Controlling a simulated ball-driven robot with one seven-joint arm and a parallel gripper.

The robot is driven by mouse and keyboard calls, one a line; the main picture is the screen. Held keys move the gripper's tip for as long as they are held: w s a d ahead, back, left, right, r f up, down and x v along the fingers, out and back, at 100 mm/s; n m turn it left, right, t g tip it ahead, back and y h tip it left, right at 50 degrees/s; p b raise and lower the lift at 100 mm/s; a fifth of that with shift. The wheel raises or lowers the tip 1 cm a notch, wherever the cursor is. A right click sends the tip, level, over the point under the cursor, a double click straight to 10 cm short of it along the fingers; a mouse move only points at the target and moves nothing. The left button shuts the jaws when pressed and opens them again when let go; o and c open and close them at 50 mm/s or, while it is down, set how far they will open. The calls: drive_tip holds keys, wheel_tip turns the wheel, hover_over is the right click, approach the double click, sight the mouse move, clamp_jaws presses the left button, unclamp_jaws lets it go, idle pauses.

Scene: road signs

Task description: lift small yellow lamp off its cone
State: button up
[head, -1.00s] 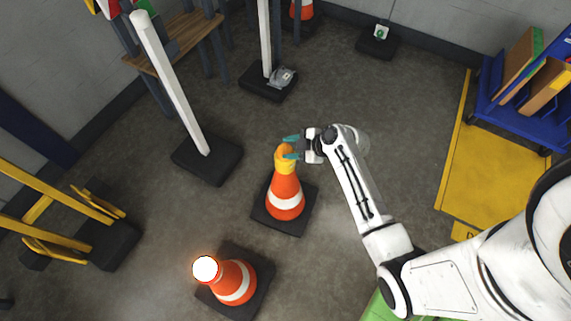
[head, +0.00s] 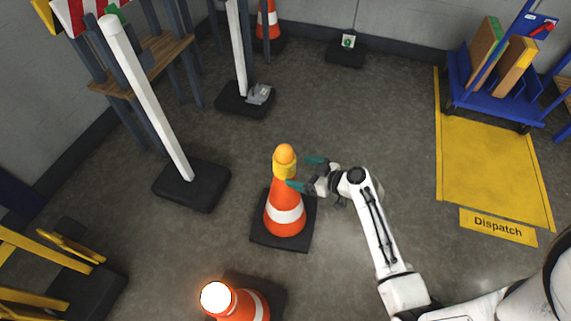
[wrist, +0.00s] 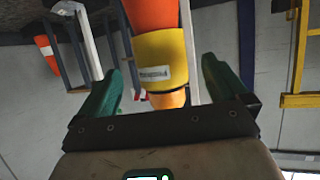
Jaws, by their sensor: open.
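The small yellow lamp (head: 285,160) sits on top of an orange and white cone (head: 284,212) in the middle of the head view. In the wrist view the lamp (wrist: 165,65) appears upside down, with a yellow band bearing a pale label and an orange dome. The cone's orange top (wrist: 152,14) shows above it there. My gripper (head: 304,172) is open, its teal fingers just right of the lamp in the head view. In the wrist view my fingers (wrist: 162,85) lie on either side of the lamp, apart from it. Whether the lamp is fully between the fingertips is unclear.
Another cone (head: 254,306) with a glowing white lamp (head: 215,296) stands at the front left. A white post (head: 146,100) on a black base stands to the left. A blue trolley (head: 505,100) with boxes is at the right.

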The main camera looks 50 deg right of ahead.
sight(291, 154)
drive_tip(key=b+x, duration=0.1)
drive_tip(key=x, duration=0.6)
drive_tip(key=shift+w+r, duration=0.1)
drive_tip(key=shift+w, duration=0.15)
drive_tip(key=shift+d, duration=0.1)
drive_tip(key=c, duration=1.1)
drive_tip(key=shift+r, duration=0.15)
drive_tip(key=shift+r, duration=0.2)
wheel_tip(291, 154, up, 3)
drive_tip(key=shift+s+r+p, duration=0.1)
drive_tip(key=shift+s+p, duration=0.05)
drive_tip(key=shift+p, duration=0.65)
drive_tip(key=s+r+p, duration=0.1)
drive_tip(key=s+r, duration=0.1)
drive_tip(key=s+r+p, duration=0.1)
drive_tip(key=s+r, duration=0.1)
drive_tip(key=r, duration=0.1)
drive_tip(key=shift+s, duration=0.1)
drive_tip(key=p+v, duration=0.1)
drive_tip(key=v, duration=0.9)
drive_tip(key=shift+s+r, duration=0.15)
drive_tip(key=shift+r, duration=0.1)
